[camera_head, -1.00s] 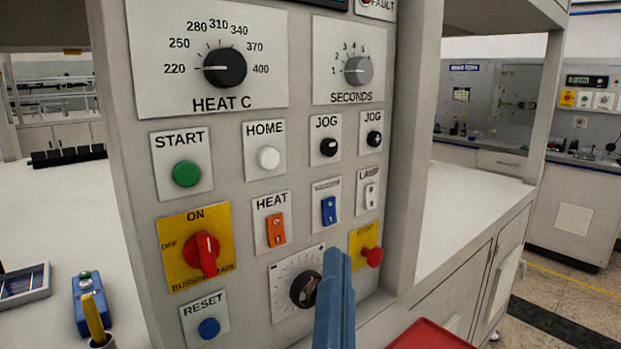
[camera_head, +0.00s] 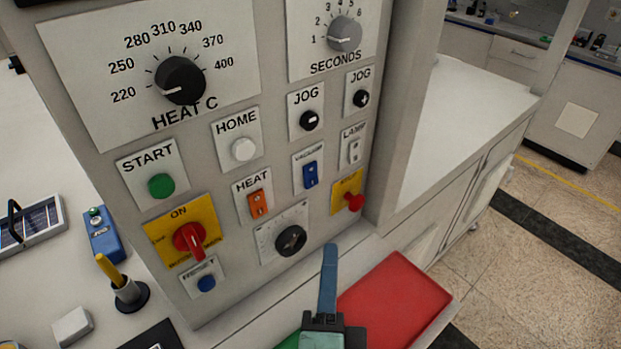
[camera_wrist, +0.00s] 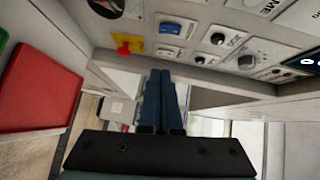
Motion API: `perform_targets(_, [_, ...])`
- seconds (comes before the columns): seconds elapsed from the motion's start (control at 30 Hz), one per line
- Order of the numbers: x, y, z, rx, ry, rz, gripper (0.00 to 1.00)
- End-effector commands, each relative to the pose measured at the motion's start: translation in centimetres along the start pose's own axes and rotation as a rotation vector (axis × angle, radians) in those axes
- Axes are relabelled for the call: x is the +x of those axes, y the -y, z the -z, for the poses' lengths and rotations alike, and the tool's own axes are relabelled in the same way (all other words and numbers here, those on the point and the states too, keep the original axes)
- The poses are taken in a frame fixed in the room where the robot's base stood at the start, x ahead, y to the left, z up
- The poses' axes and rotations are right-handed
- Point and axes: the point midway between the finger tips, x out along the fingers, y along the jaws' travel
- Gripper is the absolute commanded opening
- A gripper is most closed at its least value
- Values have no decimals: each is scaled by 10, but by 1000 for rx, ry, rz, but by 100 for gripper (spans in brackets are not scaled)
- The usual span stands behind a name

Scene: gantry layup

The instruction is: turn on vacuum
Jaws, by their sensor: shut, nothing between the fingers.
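The vacuum switch is a blue rocker (camera_head: 310,174) on a white plate labelled VACUUM, on the upright grey panel. It sits below the JOG knobs and right of the orange HEAT rocker (camera_head: 259,203). The wrist view also shows the blue rocker (camera_wrist: 170,28), near the top edge. Which way it is tipped is too small to tell. My gripper (camera_head: 330,248) is shut and empty, its blue fingers together. In the head view its tips appear below the blue rocker, right of the black dial. The wrist view shows the fingers (camera_wrist: 160,75) apart from the rocker.
A red stop button (camera_head: 355,202) on a yellow plate and the white LAMP rocker (camera_head: 354,151) are close to the blue rocker. A black dial (camera_head: 290,240) is below left. A red tray (camera_head: 398,300) lies on the bench beside my gripper.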

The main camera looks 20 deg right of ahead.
Motion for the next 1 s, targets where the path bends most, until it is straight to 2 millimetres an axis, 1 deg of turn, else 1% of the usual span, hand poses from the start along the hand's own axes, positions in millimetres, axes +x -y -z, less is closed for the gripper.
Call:
perform_targets(0.27, [0, 0, 0, -1, 0, 0, 0])
perform_targets(0.37, [4, 0, 0, -2, 1, 1, 0])
perform_targets(0.43, [10, 2, -1, -2, 2, 2, 0])
perform_targets(0.57, [29, 4, 0, -1, 1, 2, 0])
perform_targets(0.8, [74, 4, 0, -1, 1, 2, 0])
perform_targets(0.97, [101, 4, 0, -1, 1, 2, 0])
perform_targets(1.0, [106, 3, -5, -1, 3, 2, 0])
